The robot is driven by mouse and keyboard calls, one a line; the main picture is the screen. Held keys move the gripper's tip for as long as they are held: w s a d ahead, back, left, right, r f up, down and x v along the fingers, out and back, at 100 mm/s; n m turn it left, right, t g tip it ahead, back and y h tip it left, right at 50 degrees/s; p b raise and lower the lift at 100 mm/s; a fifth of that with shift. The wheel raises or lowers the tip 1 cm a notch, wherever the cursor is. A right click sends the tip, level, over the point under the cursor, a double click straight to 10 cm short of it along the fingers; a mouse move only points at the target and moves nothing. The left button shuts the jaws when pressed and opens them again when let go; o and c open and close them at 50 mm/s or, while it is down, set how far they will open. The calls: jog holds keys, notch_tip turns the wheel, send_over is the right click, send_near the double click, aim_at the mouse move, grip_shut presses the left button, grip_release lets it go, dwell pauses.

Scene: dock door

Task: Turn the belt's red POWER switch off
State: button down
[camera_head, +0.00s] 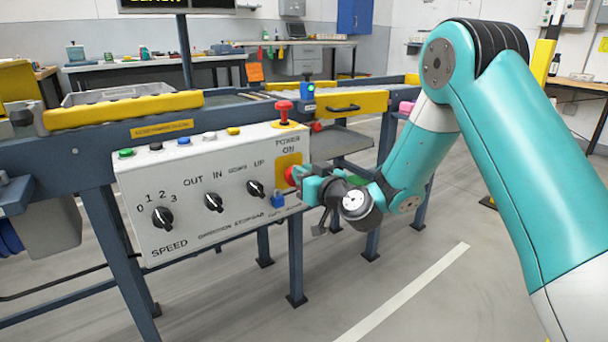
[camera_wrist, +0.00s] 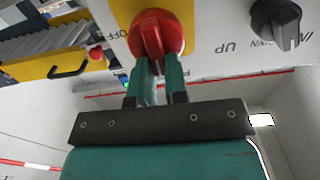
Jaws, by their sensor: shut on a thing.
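The red POWER switch (camera_head: 291,175) sits on a yellow plate (camera_head: 287,160) at the right end of the white control box, under the words "POWER" and "ON". In the wrist view the switch (camera_wrist: 158,35) is a round red knob with a raised grip bar. My gripper (camera_head: 300,175) is at the box's right end, and its two fingers (camera_wrist: 155,65) are shut on the knob's bar. The arm partly hides the switch in the head view. In the wrist view part of the word "OFF" shows beside the plate, and the picture appears upside down.
The control box (camera_head: 215,222) carries black knobs (camera_head: 163,217) and coloured buttons along its top. A red mushroom button (camera_head: 284,108) stands above the switch. A blue piece (camera_head: 278,200) is just below it. The belt frame with yellow guards (camera_head: 340,104) lies behind; open floor (camera_head: 420,270) is at right.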

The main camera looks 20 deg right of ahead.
jog(key=shift+w+d+f+m+p, duration=0.15)
jog(key=shift+d+f+m, duration=0.2)
jog(key=shift+m, duration=2.6)
jog(key=shift+w+d+f+m+p, duration=0.15)
jog(key=shift+d+f+m, duration=0.15)
jog(key=shift+m, duration=2.7)
jog(key=shift+d+f+m+p, duration=0.15)
jog(key=shift+d+f+m, duration=0.2)
jog(key=shift+m, duration=2.6)
jog(key=c, duration=1.1)
grip_release()
jog(key=shift+c, duration=0.2)
